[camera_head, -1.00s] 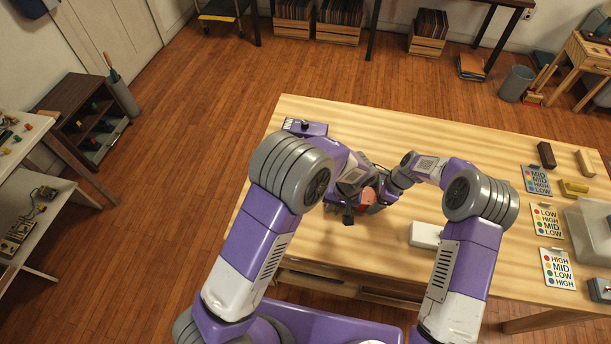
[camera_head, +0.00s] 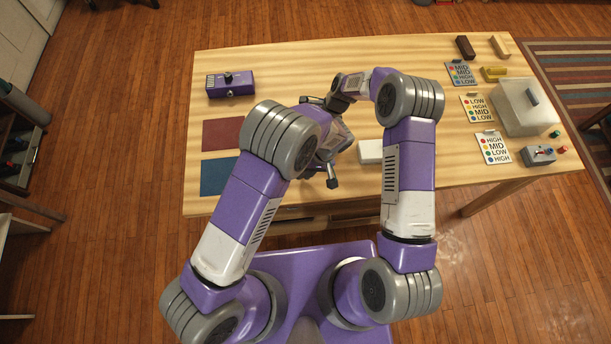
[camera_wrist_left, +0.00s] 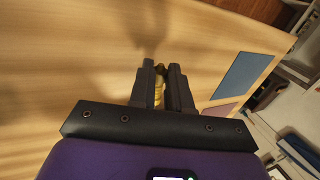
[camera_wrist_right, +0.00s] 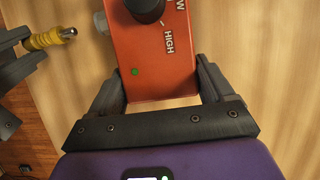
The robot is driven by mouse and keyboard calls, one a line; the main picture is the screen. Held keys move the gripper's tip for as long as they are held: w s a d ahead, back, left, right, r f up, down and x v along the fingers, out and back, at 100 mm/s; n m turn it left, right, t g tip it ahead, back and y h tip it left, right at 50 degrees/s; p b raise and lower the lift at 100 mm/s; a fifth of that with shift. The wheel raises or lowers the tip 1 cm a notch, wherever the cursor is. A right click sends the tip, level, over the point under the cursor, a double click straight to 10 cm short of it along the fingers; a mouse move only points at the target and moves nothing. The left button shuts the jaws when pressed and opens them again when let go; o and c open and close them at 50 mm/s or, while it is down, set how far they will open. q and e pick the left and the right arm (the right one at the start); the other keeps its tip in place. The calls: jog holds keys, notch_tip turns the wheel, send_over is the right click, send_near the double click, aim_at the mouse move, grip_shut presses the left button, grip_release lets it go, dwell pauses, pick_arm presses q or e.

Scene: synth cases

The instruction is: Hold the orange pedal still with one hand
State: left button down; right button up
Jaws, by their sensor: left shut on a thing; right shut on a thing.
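The orange pedal (camera_wrist_right: 160,50) shows in the right wrist view, with a black knob, a green light and the word HIGH. My right gripper (camera_wrist_right: 162,78) is shut on it, one finger along each side. My left gripper (camera_wrist_left: 160,70) is shut on a plug (camera_wrist_left: 158,92) with a yellow band. The plug's metal tip (camera_wrist_right: 34,42) is at the upper left of the right wrist view, apart from the pedal. In the head view my left gripper (camera_head: 332,181) is over the table's near middle. The pedal and most of my right gripper are hidden there by my arms.
A purple pedal (camera_head: 230,86), a maroon mat (camera_head: 222,134) and a blue mat (camera_head: 217,176) are on the table's left. A white box (camera_head: 371,150) is near my right arm. Setting cards (camera_head: 477,108), a pale bin (camera_head: 522,110) and a grey knob box (camera_head: 538,156) are at right.

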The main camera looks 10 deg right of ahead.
pick_arm(q)
jog(key=shift+w+a, duration=0.1)
jog(key=shift+w, duration=0.75)
jog(key=shift+w, duration=1.25)
dwell(0.7)
jog(key=c, duration=1)
grip_release()
notch_tip(320, 180, up, 10)
pick_arm(e)
jog(key=o, duration=1)
jog(key=shift+o, duration=0.2)
